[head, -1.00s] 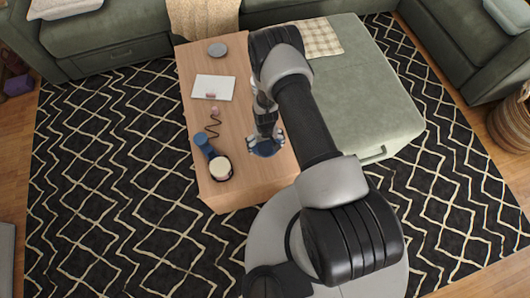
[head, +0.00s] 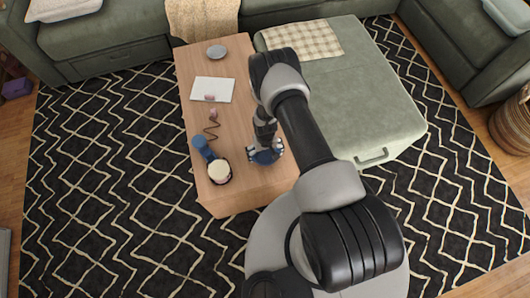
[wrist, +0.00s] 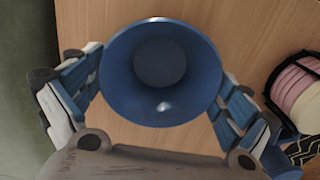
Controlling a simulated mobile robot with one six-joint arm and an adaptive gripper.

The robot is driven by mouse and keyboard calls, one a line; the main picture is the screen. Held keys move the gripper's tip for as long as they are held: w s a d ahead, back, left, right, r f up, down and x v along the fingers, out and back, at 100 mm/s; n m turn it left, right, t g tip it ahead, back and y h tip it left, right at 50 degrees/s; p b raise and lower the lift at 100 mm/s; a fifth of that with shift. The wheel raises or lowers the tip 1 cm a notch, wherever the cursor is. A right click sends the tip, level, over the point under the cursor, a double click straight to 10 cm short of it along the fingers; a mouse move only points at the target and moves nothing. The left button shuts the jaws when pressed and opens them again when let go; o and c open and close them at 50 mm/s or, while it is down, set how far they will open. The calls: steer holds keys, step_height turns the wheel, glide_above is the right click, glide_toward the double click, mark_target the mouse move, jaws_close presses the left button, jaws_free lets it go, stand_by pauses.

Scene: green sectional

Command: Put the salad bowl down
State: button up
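The salad bowl (head: 265,157) is blue and round. In the wrist view the bowl (wrist: 160,72) is upright, and I look down into its empty inside. My gripper (head: 267,150) is over the right front part of the wooden coffee table (head: 245,188). In the wrist view my gripper's fingers (wrist: 160,98) press on the bowl's left and right sides. I cannot tell whether the bowl's underside touches the tabletop.
A jar with a cream top (head: 220,171) and a blue object (head: 203,147) stand left of the bowl. White paper (head: 212,90) and a grey dish (head: 217,52) lie farther back. A green ottoman (head: 350,100) borders the table's right side.

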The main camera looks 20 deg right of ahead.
stand_by(0.3)
step_height(320, 180, up, 12)
steer(key=p, duration=0.4)
step_height(320, 180, up, 37)
steer(key=t, duration=0.2)
glide_above(265, 157)
steer(key=w, duration=0.2)
steer(key=s+r+t, duration=0.1)
steer(key=s+r, duration=0.9)
steer(key=r, duration=0.3)
steer(key=s+r, duration=0.2)
steer(key=s, duration=0.5)
steer(key=s+r+t, duration=0.1)
steer(key=s+r, duration=0.1)
steer(key=s, duration=0.4)
steer(key=shift+s+r+t, duration=0.3)
steer(key=shift+s+r, duration=0.05)
steer(key=shift+r, duration=0.05)
steer(key=shift+c, duration=0.6)
